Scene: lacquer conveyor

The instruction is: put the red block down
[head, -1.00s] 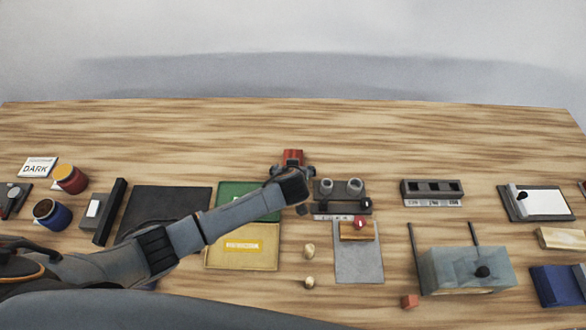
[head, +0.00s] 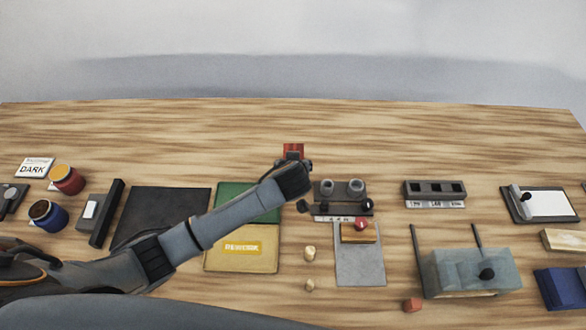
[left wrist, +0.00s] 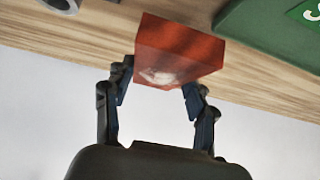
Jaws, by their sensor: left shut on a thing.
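The red block (head: 293,150) is at the far end of my left arm in the head view, beyond the green mat. My left gripper (head: 292,164) is shut on it. In the left wrist view the red block (left wrist: 178,55) sits between the two fingers of the left gripper (left wrist: 155,88), with a pale mark on its near face. The wooden table lies behind it in that view. I cannot tell whether the block touches the table. My right gripper is not in view.
The green mat (head: 232,195) and yellow mat (head: 240,260) lie under my left arm. A dark holder with two grey cylinders (head: 342,188) stands just right of the gripper. The back of the table (head: 400,130) is clear.

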